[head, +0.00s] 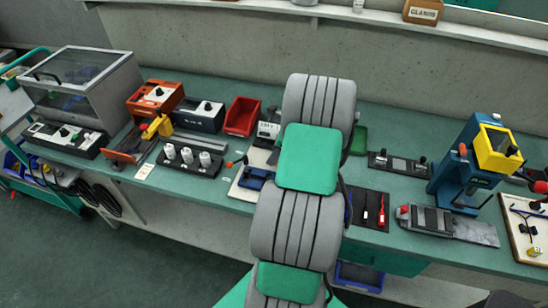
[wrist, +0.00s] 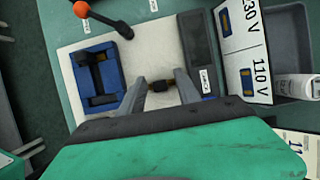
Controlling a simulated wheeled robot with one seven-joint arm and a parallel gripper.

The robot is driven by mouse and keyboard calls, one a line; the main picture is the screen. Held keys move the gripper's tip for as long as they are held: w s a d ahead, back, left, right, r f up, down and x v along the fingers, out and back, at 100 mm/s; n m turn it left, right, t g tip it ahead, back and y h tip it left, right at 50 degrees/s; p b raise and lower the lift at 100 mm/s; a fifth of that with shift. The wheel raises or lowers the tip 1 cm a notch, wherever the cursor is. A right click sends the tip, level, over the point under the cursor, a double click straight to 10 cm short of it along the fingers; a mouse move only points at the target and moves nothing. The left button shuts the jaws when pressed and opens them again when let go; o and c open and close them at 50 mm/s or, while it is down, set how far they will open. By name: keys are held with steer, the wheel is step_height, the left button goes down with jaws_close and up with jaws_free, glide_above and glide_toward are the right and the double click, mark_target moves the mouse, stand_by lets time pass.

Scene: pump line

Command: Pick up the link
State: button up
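A small dark link with a brownish middle (wrist: 160,86) lies on the pale board in the wrist view, between the two fingers of my gripper (wrist: 160,84). The fingers are apart, one on each side of it, and I see no clear grip on it. Whether either finger touches it is hard to tell. In the head view my arm hides the gripper and the link.
The pale board (wrist: 150,45) carries a blue block (wrist: 98,77) on the left and a dark grey strip (wrist: 198,38) on the right. An orange-knobbed lever (wrist: 104,18) stands at its upper left. A blue press with yellow head (head: 470,165) stands further right on the bench.

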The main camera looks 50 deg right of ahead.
jaws_close()
steer(key=shift+r, duration=0.1)
